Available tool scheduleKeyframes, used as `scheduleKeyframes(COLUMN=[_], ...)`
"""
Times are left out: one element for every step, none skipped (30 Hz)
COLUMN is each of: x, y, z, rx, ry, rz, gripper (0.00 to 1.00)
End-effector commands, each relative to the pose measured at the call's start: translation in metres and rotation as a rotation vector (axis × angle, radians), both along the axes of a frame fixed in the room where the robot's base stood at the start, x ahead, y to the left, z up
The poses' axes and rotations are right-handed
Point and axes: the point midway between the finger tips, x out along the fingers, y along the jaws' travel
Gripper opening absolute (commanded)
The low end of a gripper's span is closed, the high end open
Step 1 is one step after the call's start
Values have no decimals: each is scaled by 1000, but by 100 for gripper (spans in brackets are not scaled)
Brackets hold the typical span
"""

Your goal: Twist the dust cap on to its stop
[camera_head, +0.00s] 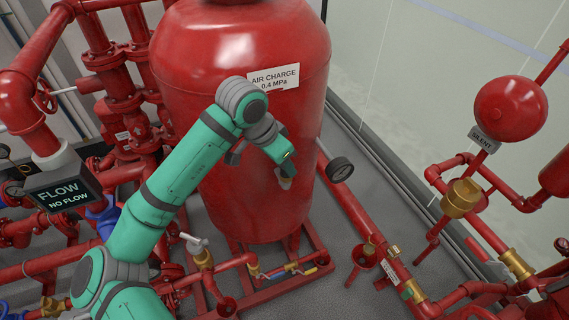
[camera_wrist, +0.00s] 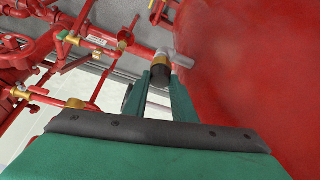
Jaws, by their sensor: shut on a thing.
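My gripper (camera_head: 284,174) is in front of the red tank in the head view, low on its right side. In the wrist view my two green fingers (camera_wrist: 160,82) are shut on a short dark cap (camera_wrist: 160,76), which I take for the dust cap. I cannot tell whether the cap is fully seated. In the head view my gripper mostly hides the cap.
The red tank (camera_head: 240,110), labelled AIR CHARGE, stands close behind my gripper. Red pipes with brass valves (camera_head: 203,260) run below and to the left. A red gong (camera_head: 509,108) and pipework stand at the right.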

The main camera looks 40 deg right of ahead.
Motion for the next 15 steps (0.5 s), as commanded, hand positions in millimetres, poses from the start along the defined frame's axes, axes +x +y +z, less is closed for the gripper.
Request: scheduleKeyframes(x=[0, 0, 0, 0, 0, 0, 0, 0, 0, 0, 0, 0, 0, 0, 1], y=[0, 0, 0, 0, 0, 0, 0, 0, 0, 0, 0, 0, 0, 0, 0], z=[0, 0, 0, 0, 0, 0, 0, 0, 0, 0, 0, 0, 0, 0, 0], rx=[0, 0, 0, 0, 0, 0, 0, 0, 0, 0, 0, 0, 1, 1, 1], ry=[0, 0, 0, 0, 0, 0, 0, 0, 0, 1, 1, 1, 1, 2, 3], rz=[-4, -7, -7, -7, -6, -6, -6, -6, -7, -9, -14, -26, -38, -53, -75], gripper=[0, 0, 0, 0, 0, 0, 0, 0, 0, 0, 0, 0, 0, 0, 0])
